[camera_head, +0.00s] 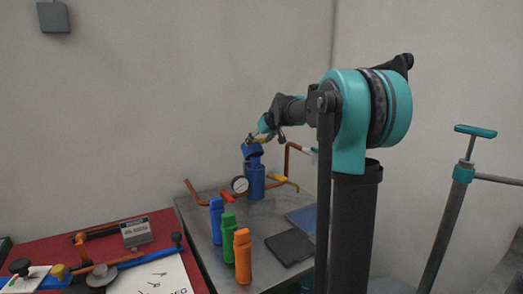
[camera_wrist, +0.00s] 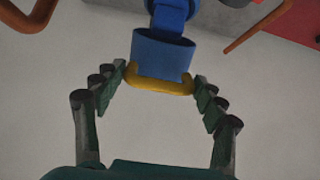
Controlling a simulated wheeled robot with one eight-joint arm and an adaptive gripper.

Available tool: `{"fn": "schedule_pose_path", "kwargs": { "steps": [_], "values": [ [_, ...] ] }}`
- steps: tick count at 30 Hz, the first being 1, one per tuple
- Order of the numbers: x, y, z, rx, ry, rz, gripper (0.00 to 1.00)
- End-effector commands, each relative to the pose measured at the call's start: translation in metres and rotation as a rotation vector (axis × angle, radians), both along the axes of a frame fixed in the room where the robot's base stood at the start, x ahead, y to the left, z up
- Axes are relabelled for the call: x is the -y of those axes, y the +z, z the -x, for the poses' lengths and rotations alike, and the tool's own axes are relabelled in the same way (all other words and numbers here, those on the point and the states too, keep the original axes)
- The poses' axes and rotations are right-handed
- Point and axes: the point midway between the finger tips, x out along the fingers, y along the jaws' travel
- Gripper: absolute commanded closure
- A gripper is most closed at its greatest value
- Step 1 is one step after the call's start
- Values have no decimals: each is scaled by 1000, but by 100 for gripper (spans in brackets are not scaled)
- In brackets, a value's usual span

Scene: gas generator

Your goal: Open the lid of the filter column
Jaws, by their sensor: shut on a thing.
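The blue filter column (camera_head: 255,182) stands upright on the grey metal table, with a narrower blue neck on top. Its blue lid (camera_head: 250,151) sits tilted at the top of the neck. In the wrist view the lid (camera_wrist: 162,55) shows its dark open rim, facing the blue column part (camera_wrist: 172,14). I cannot tell whether lid and neck still touch. A yellow handle (camera_wrist: 160,86) crosses the lid's end. My gripper (camera_head: 259,138) is shut on the lid, its two dark fingers on either side of the yellow handle in the wrist view (camera_wrist: 160,76).
A round gauge (camera_head: 239,184) and orange pipes (camera_head: 205,197) adjoin the column. Blue (camera_head: 217,220), green (camera_head: 228,235) and orange (camera_head: 243,256) bottles stand in front. A dark flat plate (camera_head: 290,247) lies on the table. A red bench (camera_head: 60,236) with tools is at left.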

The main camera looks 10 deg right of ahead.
Motion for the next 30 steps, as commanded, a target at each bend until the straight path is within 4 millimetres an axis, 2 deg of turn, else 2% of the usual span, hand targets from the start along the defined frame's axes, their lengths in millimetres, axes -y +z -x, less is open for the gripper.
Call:
{"fn": "schedule_pose_path", "kwargs": {
  "steps": [1,7,18,30],
  "values": [
    [-1,5,-8,-38,-1,18,81],
    [-8,16,-27,-188,-2,81,81],
    [-21,26,-58,-416,-1,176,81],
    [-37,28,-99,-405,-2,171,80]
  ]
}}
